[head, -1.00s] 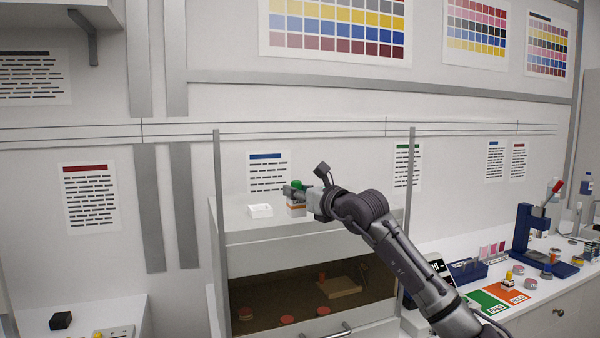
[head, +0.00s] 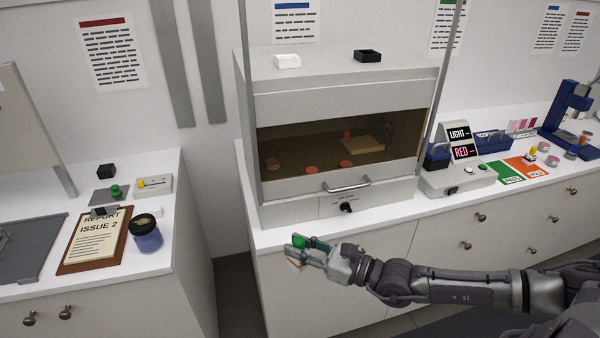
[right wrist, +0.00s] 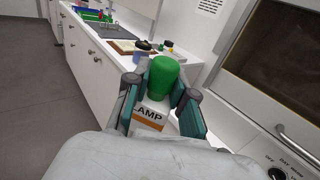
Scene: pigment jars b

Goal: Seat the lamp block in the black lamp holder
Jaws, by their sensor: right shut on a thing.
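The lamp block (right wrist: 148,117) is white with an orange band, a LAMP label and a green rounded top. My right gripper (head: 302,250) is shut on it, with a finger on each side below the green top. The gripper holds it in the air in front of the cabinet, below the counter's front edge in the head view. The black lamp holder (head: 368,56), a small open square tray, sits on top of the grey cabinet toward the right. It looks empty. A similar white holder (head: 287,61) sits there to its left. My left gripper is not in view.
The cabinet (head: 340,100) has a glass front, a protruding handle (head: 348,185) and thin upright posts beside it. A control box (head: 458,175) stands to its right. A left counter (head: 185,200) carries a clipboard, a jar and a black cube. The cabinet top is otherwise clear.

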